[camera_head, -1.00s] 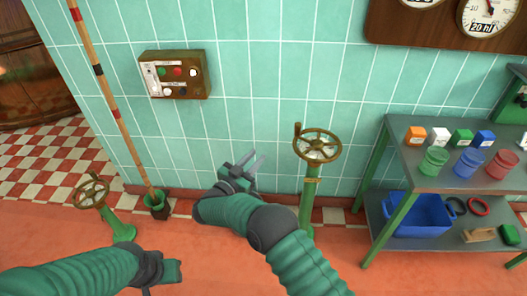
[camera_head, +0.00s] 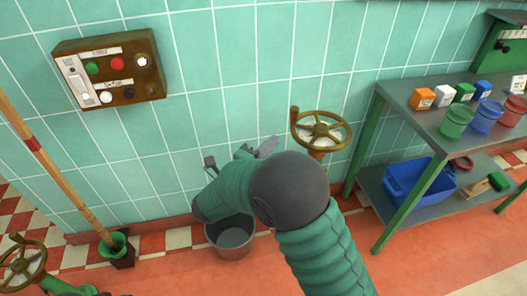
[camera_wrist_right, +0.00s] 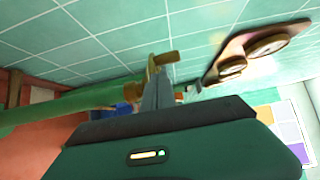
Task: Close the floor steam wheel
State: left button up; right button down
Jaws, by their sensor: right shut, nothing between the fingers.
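A brass handwheel (camera_head: 320,130) on a green post stands before the tiled wall, right of centre in the head view. A second brass handwheel (camera_head: 22,262) on a low green stand is at the lower left edge. I cannot tell from markings which one is the steam wheel. My right gripper (camera_head: 268,147) is left of the centre wheel, partly hidden behind my right arm. In the wrist view its fingers (camera_wrist_right: 158,92) are together and empty, with the brass wheel (camera_wrist_right: 153,66) close beyond their tips; contact is unclear. My left gripper is out of view.
A grey bucket (camera_head: 230,240) stands on the floor below my right forearm. A metal shelf table (camera_head: 408,101) with small boxes, cups and a blue bin (camera_head: 420,187) is at the right.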

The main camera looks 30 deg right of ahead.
aim_at(291, 122)
jog(key=b+x, duration=0.3)
jog(key=x, duration=0.5)
jog(key=shift+w+d, duration=0.15)
jog(key=shift+r, duration=0.1)
jog(key=shift+w+d+r, duration=0.1)
jog(key=shift+w+d, duration=0.1)
jog(key=shift+w, duration=0.6)
